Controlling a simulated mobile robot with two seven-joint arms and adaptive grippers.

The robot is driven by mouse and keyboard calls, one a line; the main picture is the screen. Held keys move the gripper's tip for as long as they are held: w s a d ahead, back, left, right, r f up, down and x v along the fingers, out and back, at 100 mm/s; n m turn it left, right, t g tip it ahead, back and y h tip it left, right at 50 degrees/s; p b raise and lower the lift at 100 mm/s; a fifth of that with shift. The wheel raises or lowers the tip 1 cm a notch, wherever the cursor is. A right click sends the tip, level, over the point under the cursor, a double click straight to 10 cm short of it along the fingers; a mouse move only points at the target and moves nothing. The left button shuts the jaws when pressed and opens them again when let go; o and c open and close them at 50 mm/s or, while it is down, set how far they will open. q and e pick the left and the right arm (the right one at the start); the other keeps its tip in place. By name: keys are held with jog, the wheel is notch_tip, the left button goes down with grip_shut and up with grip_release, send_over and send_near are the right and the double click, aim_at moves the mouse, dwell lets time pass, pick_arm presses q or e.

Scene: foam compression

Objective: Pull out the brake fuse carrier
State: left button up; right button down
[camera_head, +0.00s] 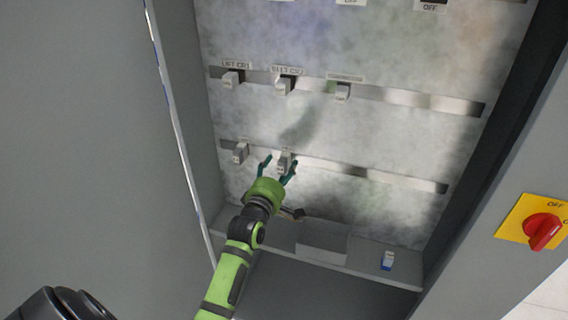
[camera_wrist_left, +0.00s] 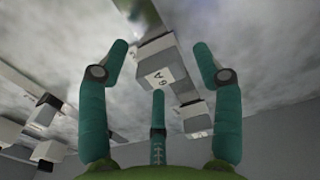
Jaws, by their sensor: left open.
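A small light-grey fuse carrier (camera_head: 284,161) sits on the lower rail, second from the left. My left gripper (camera_head: 279,166) is open, with its teal fingers on either side of this carrier. In the left wrist view the carrier (camera_wrist_left: 161,82), with a "6A" style marking, stands between the open fingers, and gaps show on both sides. The label above it is too small and partly hidden, so I cannot tell whether it reads brake. My right gripper is not in view.
Another carrier (camera_head: 240,153) sits just left on the lower rail (camera_head: 400,181). Several labelled carriers line the upper rail (camera_head: 420,99). A red rotary switch (camera_head: 542,229) is on the right. Cabinet walls bound both sides.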

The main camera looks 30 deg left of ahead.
aim_at(281, 169)
pick_arm(q)
jog(key=c, duration=1.2)
jog(key=shift+r, duration=0.15)
grip_shut()
jog(key=shift+r, duration=0.1)
jog(key=shift+s+p, duration=0.2)
jog(key=shift+p, duration=0.15)
jog(key=shift+p+v, duration=0.35)
jog(key=shift+v, duration=0.7)
jog(key=shift+s+d+p, duration=0.15)
jog(key=shift+s+p, duration=0.15)
jog(key=shift+s, duration=0.3)
jog(key=shift+f+p+v, duration=0.2)
jog(key=shift+p+v, duration=0.3)
jog(key=shift+v, duration=0.65)
